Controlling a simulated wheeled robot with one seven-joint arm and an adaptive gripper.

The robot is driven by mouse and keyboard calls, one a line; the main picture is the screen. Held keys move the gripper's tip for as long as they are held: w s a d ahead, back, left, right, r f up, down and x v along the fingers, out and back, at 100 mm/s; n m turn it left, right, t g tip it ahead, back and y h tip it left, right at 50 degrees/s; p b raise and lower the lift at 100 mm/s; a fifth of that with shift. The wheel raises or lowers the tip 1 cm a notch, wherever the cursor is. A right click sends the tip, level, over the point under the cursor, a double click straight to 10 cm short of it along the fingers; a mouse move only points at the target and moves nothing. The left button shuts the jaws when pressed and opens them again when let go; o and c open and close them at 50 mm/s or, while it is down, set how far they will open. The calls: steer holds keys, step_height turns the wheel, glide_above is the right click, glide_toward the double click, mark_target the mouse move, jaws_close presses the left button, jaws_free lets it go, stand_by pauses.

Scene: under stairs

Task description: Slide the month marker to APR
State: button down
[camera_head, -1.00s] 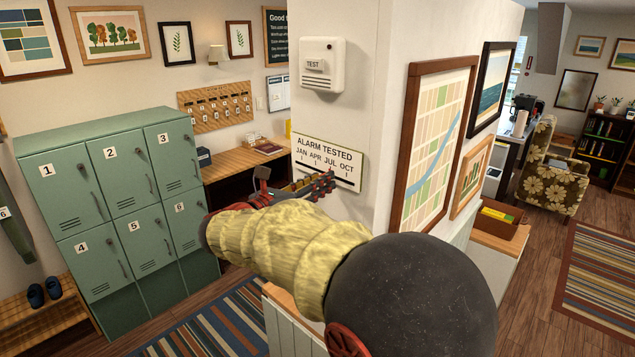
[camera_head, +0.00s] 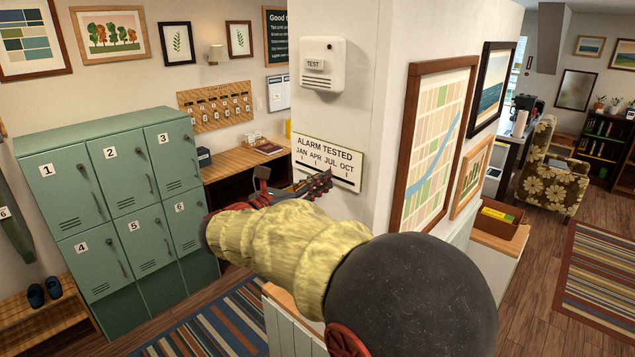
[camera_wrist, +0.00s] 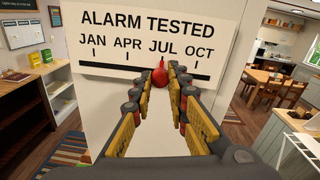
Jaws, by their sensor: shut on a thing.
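The white ALARM TESTED sign (camera_head: 350,160) is on the wall and also fills the upper middle of the wrist view (camera_wrist: 205,28). It carries JAN, APR, JUL and OCT with tick marks above a black slot (camera_wrist: 110,71). The red month marker (camera_wrist: 160,74) sits at the slot with its tip under JUL, to the right of the APR tick. My gripper (camera_wrist: 163,80) is shut on the marker, one finger on each side of it. In the head view my gripper (camera_head: 322,184) is at the sign's lower edge and hides the marker.
A white alarm box with a TEST button (camera_head: 323,64) is on the wall above the sign. A framed map (camera_head: 434,145) hangs around the corner to the right. Green lockers (camera_head: 115,190) and a wooden desk (camera_head: 240,165) stand to the left.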

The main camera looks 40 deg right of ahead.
mark_target(315, 169)
steer(key=shift+w, duration=0.1)
steer(key=w+p, duration=0.1)
steer(key=w, duration=0.3)
steer(key=shift+w+a+p, duration=0.2)
steer(key=shift+w+p, duration=0.15)
steer(key=shift+w, duration=0.05)
steer(key=c, duration=1.7)
jaws_free()
steer(key=shift+a, duration=0.1)
steer(key=a, duration=0.4)
steer(key=s+a, duration=0.1)
steer(key=a, duration=0.6)
steer(key=shift+s+a, duration=0.2)
steer(key=shift+a, duration=0.2)
